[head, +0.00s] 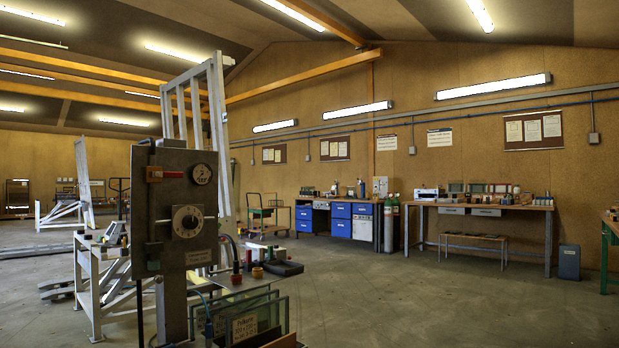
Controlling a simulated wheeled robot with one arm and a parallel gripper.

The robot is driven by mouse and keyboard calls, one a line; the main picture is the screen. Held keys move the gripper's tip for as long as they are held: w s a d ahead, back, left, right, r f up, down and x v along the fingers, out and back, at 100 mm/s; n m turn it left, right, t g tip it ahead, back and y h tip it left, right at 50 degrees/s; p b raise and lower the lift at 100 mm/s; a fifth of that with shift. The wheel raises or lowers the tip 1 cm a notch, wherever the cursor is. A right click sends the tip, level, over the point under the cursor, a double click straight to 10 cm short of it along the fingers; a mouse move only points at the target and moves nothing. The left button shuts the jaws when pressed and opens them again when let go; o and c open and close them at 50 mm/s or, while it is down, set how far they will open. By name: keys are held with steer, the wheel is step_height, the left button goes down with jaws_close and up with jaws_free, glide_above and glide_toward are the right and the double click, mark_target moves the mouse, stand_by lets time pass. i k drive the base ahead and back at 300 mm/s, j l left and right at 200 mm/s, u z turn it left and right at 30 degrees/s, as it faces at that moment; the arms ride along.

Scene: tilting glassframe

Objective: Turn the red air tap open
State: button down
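A red lever handle (171,174), which looks like the air tap, sits at the upper left of the dark control panel (176,244). It lies roughly horizontal, and its left end joins a small metal fitting. I cannot tell its valve state from here. My gripper is not in this head view.
A tall pale tilting frame (219,130) stands behind the panel. Upright glass panes (250,318) and a tray of small items stand close at its right. A white metal trolley (95,290) is at left. Open floor (430,310) lies to the right, with workbenches (490,207) along the back wall.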

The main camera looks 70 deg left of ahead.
mark_target(166, 174)
steer(key=u, duration=2.3)
steer(key=i+j+u, duration=0.35)
steer(key=j, duration=0.15)
steer(key=i+j+u, duration=0.4)
steer(key=k+j, duration=0.05)
